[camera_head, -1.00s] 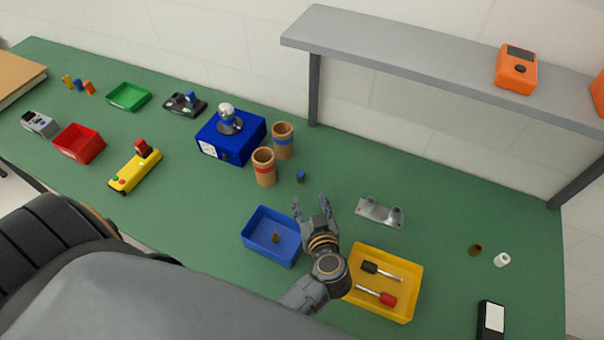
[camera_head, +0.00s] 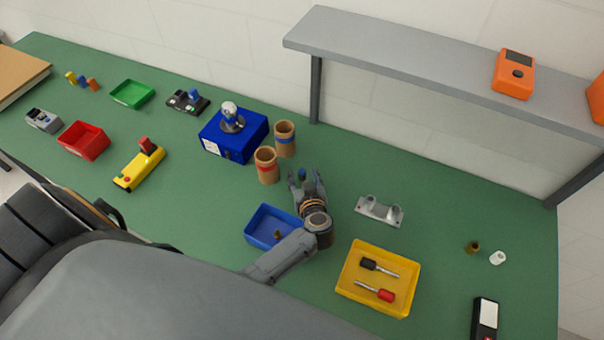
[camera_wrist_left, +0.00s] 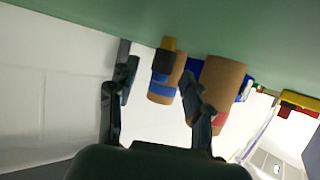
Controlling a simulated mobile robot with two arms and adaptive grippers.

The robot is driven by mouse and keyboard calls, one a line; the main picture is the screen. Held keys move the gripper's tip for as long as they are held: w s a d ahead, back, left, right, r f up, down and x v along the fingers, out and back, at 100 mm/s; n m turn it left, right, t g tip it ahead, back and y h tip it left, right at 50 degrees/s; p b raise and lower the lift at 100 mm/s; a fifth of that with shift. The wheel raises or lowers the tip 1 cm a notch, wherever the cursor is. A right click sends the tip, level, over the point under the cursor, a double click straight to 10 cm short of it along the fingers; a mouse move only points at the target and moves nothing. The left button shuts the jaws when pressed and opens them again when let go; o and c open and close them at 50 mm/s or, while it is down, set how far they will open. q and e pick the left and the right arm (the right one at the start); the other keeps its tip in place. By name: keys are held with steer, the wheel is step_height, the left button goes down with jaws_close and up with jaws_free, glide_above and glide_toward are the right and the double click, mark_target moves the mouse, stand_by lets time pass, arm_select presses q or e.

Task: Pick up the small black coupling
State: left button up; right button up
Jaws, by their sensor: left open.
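The small black coupling (camera_head: 302,174) stands on the green table, a small dark piece with a blue top, right of the cardboard tubes. In the left wrist view, which shows the table at the top, the coupling (camera_wrist_left: 165,63) has a brass-coloured end at the table, a black middle and a blue end. My left gripper (camera_head: 305,177) is open, with its fingers on either side of the coupling in the head view. In the left wrist view the coupling shows between the two fingers; contact cannot be told. My right gripper is not in view.
Two cardboard tubes (camera_head: 266,166) stand close left of the gripper. A blue tray (camera_head: 262,212) lies below it, a yellow tray (camera_head: 350,290) with two screwdrivers to the lower right. A grey metal bracket (camera_head: 380,211) lies to the right. A grey shelf (camera_head: 420,65) overhangs the back.

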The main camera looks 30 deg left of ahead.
arm_select(q)
steer(key=shift+s, duration=0.1)
steer(key=shift+c, duration=0.2)
steer(key=c, duration=0.3)
jaws_close()
steer(key=shift+r, duration=0.15)
